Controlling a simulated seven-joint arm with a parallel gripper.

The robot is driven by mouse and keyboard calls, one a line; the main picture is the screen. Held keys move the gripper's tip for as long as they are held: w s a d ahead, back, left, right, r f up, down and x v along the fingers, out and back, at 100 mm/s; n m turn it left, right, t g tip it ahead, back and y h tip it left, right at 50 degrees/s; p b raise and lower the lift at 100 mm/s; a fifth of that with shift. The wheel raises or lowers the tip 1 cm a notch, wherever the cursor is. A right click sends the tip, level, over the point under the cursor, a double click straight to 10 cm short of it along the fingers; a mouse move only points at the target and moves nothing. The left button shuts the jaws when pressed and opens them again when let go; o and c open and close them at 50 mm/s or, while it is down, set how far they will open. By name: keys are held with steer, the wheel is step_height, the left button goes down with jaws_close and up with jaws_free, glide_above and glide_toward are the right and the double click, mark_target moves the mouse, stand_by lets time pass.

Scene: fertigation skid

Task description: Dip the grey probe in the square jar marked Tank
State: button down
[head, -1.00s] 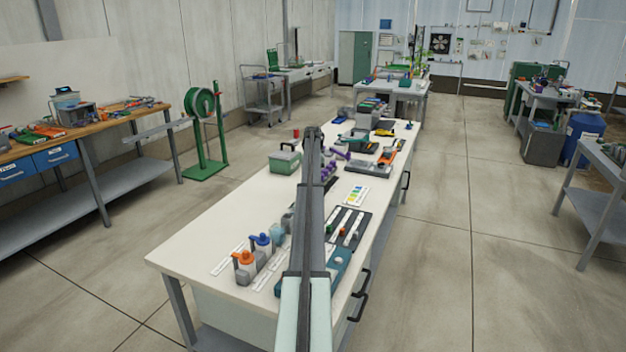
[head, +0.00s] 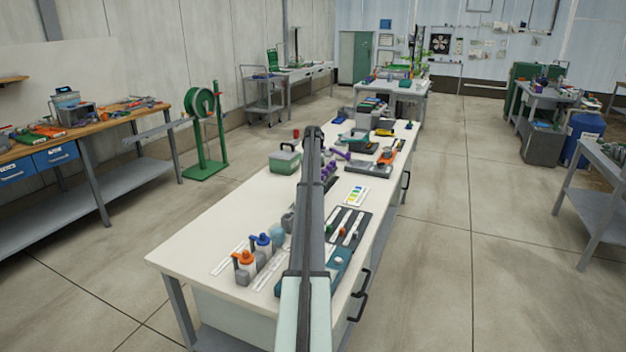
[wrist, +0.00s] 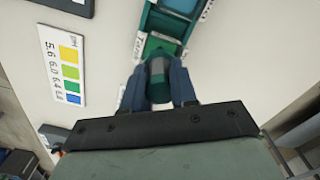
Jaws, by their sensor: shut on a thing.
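In the wrist view my gripper (wrist: 159,92) is shut on the grey probe (wrist: 157,70), a short cylinder with a dark green-grey body that stands out between the blue-grey fingers. Just beyond it lies a teal holder (wrist: 148,22) with square compartments. A green square compartment or jar (wrist: 165,44) sits right beyond the probe's end, beside a white label that seems to read Tank (wrist: 138,44). The probe overlaps this square in view; I cannot tell whether it is inside or above. A pale blue square jar (wrist: 181,4) shows farther up. In the head view my arm hides the gripper and probe.
A pH colour chart (wrist: 66,68) lies left of the gripper; it also shows in the head view (head: 356,196). A dark slotted tray (head: 364,222), orange- and blue-topped bottles (head: 245,268) and a green box (head: 285,161) stand on the white bench (head: 205,245).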

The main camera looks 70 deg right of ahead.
steer(key=shift+r, duration=4.1)
